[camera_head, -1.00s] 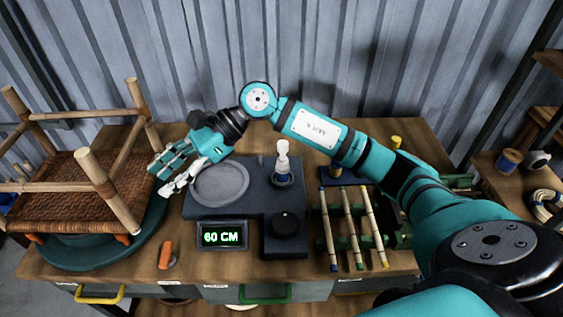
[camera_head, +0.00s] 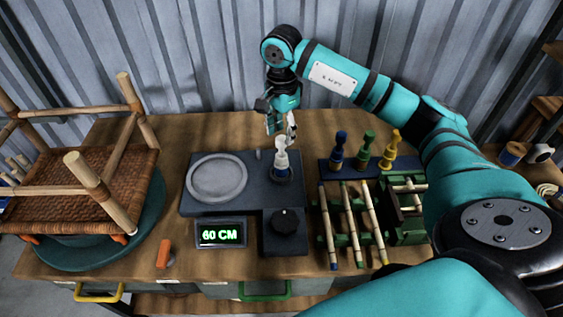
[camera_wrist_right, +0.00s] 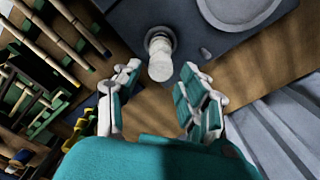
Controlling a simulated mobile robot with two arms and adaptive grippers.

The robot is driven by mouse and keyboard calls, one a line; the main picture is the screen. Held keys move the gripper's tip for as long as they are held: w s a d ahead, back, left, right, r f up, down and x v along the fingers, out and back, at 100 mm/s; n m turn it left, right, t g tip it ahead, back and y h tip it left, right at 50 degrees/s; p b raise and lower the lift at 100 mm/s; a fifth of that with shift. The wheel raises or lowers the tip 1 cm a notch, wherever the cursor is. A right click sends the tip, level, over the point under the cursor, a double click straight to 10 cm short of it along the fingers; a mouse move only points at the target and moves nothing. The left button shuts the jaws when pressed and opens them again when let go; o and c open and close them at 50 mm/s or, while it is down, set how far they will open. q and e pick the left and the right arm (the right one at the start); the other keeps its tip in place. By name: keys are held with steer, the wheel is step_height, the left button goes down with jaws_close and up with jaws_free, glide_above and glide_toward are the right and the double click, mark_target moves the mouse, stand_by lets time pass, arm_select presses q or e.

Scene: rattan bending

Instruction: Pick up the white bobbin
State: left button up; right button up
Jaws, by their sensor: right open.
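The white bobbin (camera_head: 281,158) stands upright on the dark grey machine (camera_head: 240,204) on the workbench. It also shows in the right wrist view (camera_wrist_right: 160,60), just beyond and between my fingertips. My right gripper (camera_head: 281,128) is open and empty, pointing down just behind the bobbin's top, with its fingers overlapping it closely in the head view. In the right wrist view my gripper (camera_wrist_right: 160,78) has its fingers spread on both sides, with a clear gap between them. I cannot tell whether a finger touches the bobbin. My left gripper is out of view.
A round grey plate (camera_head: 217,177) lies left of the bobbin. A display (camera_head: 221,233) reads 60 CM. Blue, green and yellow bobbins (camera_head: 368,150) stand on the right, near a rack of rods (camera_head: 350,225). A woven stool (camera_head: 85,185) fills the left side.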

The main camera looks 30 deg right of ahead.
mark_target(282, 162)
step_height(282, 162, down, 9)
steer(key=shift+a+r+p, duration=0.1)
steer(key=shift+r+p, duration=0.1)
steer(key=shift+p, duration=0.55)
steer(key=shift+c, duration=0.4)
jaws_close()
